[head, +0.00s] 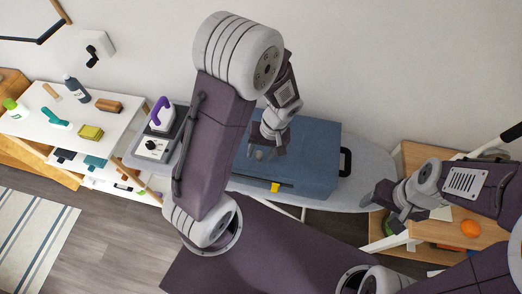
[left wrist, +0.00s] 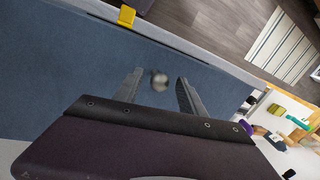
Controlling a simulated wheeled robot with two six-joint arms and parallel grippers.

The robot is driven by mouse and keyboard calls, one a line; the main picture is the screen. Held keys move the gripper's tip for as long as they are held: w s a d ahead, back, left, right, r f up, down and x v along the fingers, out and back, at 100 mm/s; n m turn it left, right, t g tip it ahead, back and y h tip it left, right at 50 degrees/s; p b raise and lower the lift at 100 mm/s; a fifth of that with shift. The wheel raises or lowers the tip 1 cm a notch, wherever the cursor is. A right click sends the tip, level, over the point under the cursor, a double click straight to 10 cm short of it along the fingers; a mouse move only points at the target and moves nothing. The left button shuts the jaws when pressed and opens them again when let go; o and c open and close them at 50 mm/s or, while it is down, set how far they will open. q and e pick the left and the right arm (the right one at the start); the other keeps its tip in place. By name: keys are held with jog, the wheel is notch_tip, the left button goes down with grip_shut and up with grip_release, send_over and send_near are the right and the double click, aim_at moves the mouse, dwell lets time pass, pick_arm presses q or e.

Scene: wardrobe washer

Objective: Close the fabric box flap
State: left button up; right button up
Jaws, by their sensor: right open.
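The blue fabric box (head: 312,180) stands on the grey ironing board. Its flap (head: 315,150) lies nearly flat over the top, with a thin dark line along the front edge; I cannot tell if it is fully down. A yellow tab (head: 275,187) is on the front edge and also shows in the left wrist view (left wrist: 126,16). My left gripper (head: 266,150) is over the flap, its fingers apart on either side of a small round silver knob (left wrist: 159,82). Contact is unclear. My right gripper (head: 384,206) is open and empty, right of the box.
The ironing board (head: 372,170) carries an iron (head: 161,114) at its left end. A white shelf (head: 50,105) with bottles and brushes stands at the left. A wooden shelf (head: 455,230) with an orange (head: 471,228) is at the right, near my right arm. Floor at the lower left is clear beside a striped rug (head: 30,235).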

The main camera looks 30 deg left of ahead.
pick_arm(q)
jog(key=v, duration=0.9)
